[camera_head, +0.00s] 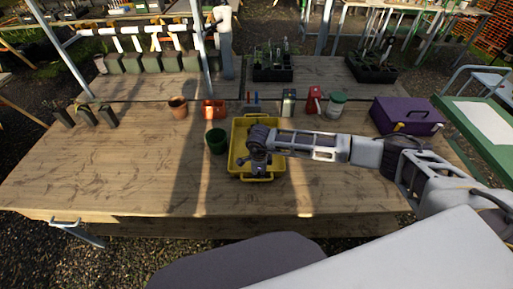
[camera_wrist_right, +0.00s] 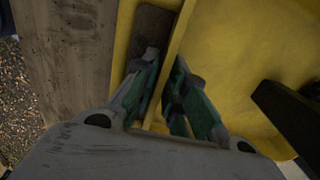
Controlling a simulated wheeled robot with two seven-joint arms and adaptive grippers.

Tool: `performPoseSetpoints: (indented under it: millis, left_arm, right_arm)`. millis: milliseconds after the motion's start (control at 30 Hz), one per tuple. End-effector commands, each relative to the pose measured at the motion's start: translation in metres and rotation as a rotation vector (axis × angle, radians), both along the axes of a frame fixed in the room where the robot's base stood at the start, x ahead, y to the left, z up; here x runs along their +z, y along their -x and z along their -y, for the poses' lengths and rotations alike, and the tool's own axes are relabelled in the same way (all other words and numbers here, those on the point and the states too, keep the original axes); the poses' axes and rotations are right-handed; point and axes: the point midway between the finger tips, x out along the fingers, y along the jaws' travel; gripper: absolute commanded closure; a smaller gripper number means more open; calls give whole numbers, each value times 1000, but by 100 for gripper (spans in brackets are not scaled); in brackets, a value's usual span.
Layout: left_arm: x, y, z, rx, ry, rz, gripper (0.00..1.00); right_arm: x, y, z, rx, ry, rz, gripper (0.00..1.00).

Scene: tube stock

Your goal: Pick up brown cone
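My right gripper (camera_head: 258,166) is over the near part of a yellow tray (camera_head: 236,133) on the wooden table. In the right wrist view its two fingers (camera_wrist_right: 167,75) are apart, with the tray's yellow rim (camera_wrist_right: 176,42) showing between them; I cannot tell if they touch it. A dark, elongated brownish piece (camera_wrist_right: 288,115) lies in the tray at the right of that view; it may be the brown cone, but its shape is cut off. A terracotta-brown pot (camera_head: 178,108) stands at the back left of the table. My left gripper is out of view.
A dark green pot (camera_head: 216,141) stands just left of the tray. Behind are an orange-red container (camera_head: 213,110), a red item (camera_head: 314,100), a jar (camera_head: 336,104) and a purple toolbox (camera_head: 406,116). Dark tubes (camera_head: 86,114) stand far left. The table's front left is clear.

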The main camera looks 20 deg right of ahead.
Motion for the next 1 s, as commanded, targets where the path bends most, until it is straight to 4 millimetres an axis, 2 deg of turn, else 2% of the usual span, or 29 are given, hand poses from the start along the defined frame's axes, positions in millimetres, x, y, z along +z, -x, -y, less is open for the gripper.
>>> performPoseSetpoints:
  millis: [167,267,833,1000]
  left_arm:
    - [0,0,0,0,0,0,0]
    - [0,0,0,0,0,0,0]
    - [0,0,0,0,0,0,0]
    - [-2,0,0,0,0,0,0]
  right_arm:
    - [0,0,0,0,0,0,88]
    - [0,0,0,0,0,0,100]
    - [2,-1,0,0,-1,2,100]
    - [9,-1,0,0,-1,2,100]
